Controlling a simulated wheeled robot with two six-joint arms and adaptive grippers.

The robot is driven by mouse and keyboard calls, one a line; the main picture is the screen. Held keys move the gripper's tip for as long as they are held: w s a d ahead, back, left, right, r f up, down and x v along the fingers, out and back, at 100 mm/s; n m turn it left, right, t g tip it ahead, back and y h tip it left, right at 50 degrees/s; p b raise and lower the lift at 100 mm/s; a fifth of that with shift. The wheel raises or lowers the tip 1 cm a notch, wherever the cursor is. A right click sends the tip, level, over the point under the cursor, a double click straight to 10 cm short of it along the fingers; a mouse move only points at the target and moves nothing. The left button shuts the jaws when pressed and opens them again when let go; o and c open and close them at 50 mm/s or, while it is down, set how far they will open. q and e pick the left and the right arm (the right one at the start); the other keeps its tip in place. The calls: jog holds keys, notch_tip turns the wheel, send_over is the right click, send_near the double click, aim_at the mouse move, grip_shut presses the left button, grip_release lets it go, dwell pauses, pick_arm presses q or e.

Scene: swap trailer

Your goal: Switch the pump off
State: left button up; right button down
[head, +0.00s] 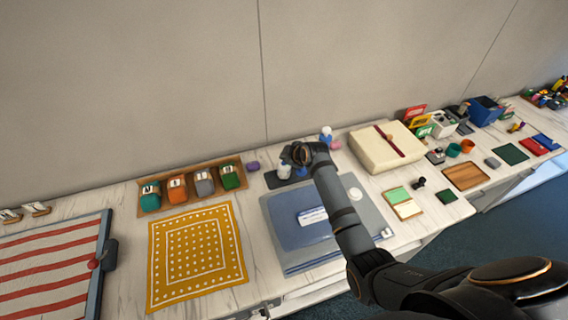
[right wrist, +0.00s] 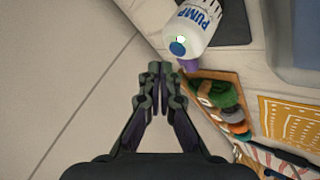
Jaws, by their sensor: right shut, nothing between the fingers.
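The pump (right wrist: 207,22) is a white, rounded body with "PUMP" in blue letters, at the top of the right wrist view. A small round teal and white part (right wrist: 178,46) shows on its near end; I cannot tell which switch position it is in. In the head view the pump (head: 284,171) is a small white shape at the back of the counter, partly hidden by my right gripper (head: 300,153). In the right wrist view my right gripper (right wrist: 160,72) is shut and empty, its tips apart from the pump in the picture. My left gripper is out of view.
Behind is a plain wall (head: 330,60). A tray of several coloured bundles (head: 190,183) and a small purple item (head: 252,166) lie left of the pump. A blue folder (head: 290,225) lies in front, a cream box (head: 387,147) and a small bottle (head: 326,135) to the right.

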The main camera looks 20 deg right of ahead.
dwell(0.5)
jog(key=shift+f, duration=0.45)
jog(key=shift+f+b, duration=0.4)
jog(key=shift+f, duration=0.05)
dwell(0.4)
jog(key=shift+r+p, duration=0.9)
jog(key=shift+p, duration=0.05)
notch_tip(320, 180, up, 6)
jog(key=p, duration=0.5)
